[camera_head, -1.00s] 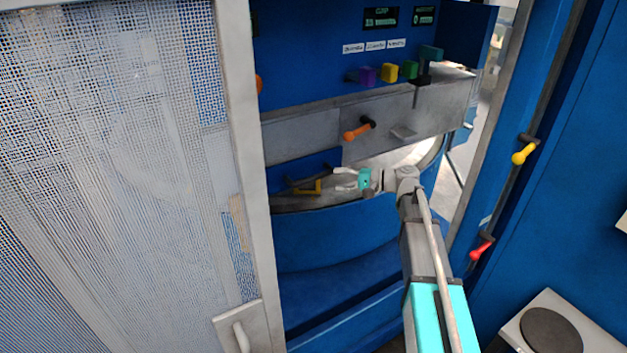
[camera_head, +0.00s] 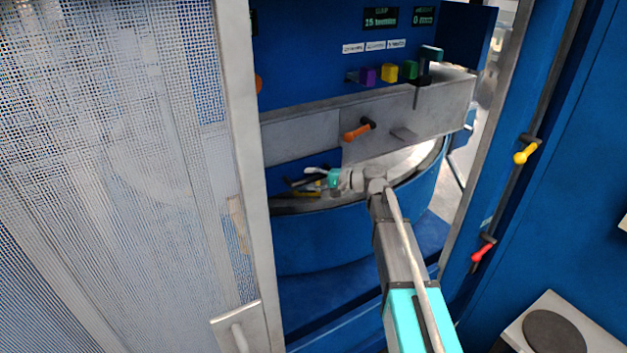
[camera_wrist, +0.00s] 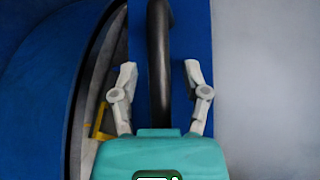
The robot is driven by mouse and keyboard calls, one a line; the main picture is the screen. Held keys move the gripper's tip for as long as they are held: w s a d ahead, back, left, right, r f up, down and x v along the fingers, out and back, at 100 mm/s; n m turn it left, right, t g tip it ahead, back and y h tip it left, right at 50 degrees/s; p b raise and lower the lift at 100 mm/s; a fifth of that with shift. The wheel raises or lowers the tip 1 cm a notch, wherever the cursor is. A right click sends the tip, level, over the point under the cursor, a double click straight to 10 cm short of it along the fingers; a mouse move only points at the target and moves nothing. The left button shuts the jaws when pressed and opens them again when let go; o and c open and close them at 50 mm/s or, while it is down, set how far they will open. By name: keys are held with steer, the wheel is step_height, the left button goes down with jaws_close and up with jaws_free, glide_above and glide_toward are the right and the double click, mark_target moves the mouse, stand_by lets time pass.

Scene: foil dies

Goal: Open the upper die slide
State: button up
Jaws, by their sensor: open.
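A blue panel (camera_head: 287,168) with a dark handle (camera_head: 296,183) is in the opening below the grey beam in the head view. In the wrist view, the curved black handle (camera_wrist: 158,70) stands on the blue panel (camera_wrist: 139,40) between my two fingers. My gripper (camera_head: 311,171) is open at the handle, and its spread fingers show in the wrist view (camera_wrist: 158,80). A gap shows on each side of the handle, so the fingers are not closed on it. The handle's lower end is hidden behind the gripper body. Which part is the upper die slide is not marked.
A yellow handle (camera_head: 306,193) lies just below the dark one; it also shows left of my gripper (camera_wrist: 101,125). An orange handle (camera_head: 357,131) sits on the grey beam (camera_head: 300,135) above. A mesh door (camera_head: 120,180) borders the opening at left.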

steer(key=shift+c, duration=0.2)
jaws_close()
steer(key=shift+s+d, duration=0.1)
steer(key=shift+d, duration=0.05)
